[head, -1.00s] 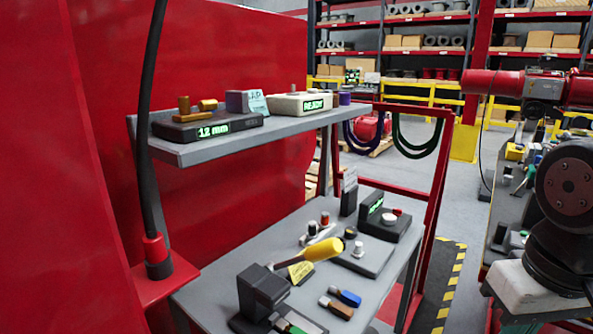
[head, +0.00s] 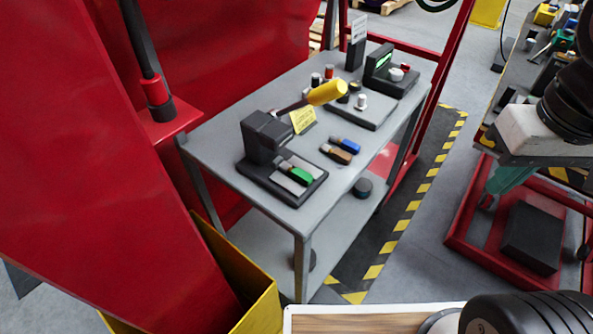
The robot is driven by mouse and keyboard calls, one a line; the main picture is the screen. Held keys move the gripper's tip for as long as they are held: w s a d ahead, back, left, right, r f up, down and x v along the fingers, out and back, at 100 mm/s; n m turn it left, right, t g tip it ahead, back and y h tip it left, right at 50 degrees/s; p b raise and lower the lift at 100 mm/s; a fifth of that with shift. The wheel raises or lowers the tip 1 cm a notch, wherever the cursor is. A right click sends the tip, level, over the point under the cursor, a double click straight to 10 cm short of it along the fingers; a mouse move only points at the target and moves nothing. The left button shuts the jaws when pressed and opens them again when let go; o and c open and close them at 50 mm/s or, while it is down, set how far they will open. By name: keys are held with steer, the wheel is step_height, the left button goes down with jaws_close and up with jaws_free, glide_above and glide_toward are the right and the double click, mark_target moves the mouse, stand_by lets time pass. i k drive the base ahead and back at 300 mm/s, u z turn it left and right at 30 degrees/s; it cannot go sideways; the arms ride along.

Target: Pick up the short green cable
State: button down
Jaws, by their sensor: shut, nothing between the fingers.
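Only the bottom of a dark green cable loop (head: 436,5) shows at the top edge of the head view, beside the red frame (head: 447,55). The rest of this cable is cut off, so I cannot tell its length. A small green-bodied plug (head: 300,175) lies on the black stand at the front of the grey table (head: 225,135); I see no cable on it. My gripper is not in view.
The table also holds a yellow-handled tool (head: 326,92), a blue plug (head: 345,145), a brown plug (head: 336,154) and black devices. A yellow bin (head: 235,285) stands at the front left. A striped floor strip (head: 400,215) runs along the table's right side.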

mark_target(301, 176)
steer(key=z, duration=0.35)
steer(key=k, duration=0.35)
steer(key=u, duration=1.9)
